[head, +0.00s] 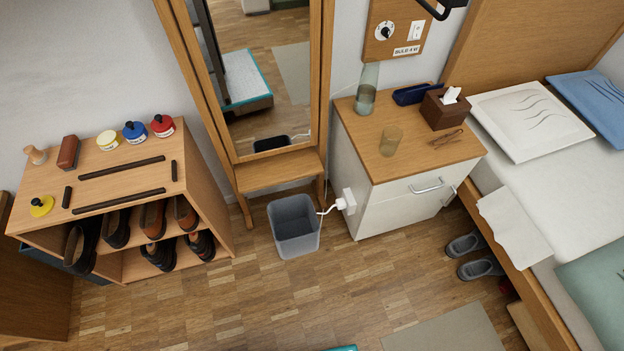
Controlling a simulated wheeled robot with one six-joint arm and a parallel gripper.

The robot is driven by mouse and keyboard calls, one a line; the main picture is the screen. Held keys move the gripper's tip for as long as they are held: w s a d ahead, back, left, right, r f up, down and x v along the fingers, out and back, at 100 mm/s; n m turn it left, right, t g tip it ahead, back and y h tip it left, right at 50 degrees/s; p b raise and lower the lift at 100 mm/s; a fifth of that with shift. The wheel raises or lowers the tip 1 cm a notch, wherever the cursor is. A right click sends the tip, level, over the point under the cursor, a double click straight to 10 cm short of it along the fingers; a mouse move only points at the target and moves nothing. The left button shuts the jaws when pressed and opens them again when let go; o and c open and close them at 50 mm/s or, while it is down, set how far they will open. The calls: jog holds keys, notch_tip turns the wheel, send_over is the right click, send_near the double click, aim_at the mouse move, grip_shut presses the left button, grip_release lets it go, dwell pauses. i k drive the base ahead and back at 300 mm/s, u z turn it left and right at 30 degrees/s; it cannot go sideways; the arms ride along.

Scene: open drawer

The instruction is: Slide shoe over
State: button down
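Several dark and brown shoes stand in a wooden shoe rack (205,165) at the left. On its upper level are a large black shoe (82,245) at the left end, a dark brown shoe (117,229) and lighter brown shoes (153,220). More dark shoes (160,254) stand on the lower level. Two grey slippers, one farther back (465,244) and one nearer (481,268), lie on the floor beside the bed. I cannot tell which shoe is meant. My gripper does not show in this view.
Polish tins, brushes and dark strips lie on the rack top. A mirror stand (280,172), grey bin (294,226) and white plug (346,201) come between the rack and the white cabinet (400,213). The bed (560,190) is right. Wooden floor (240,300) is open in front.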

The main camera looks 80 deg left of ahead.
aim_at(80, 256)
jog(key=i, duration=0.7)
jog(key=u, duration=3.65)
jog(key=k, duration=1.5)
jog(key=u, duration=0.75)
jog(key=i, duration=1.6)
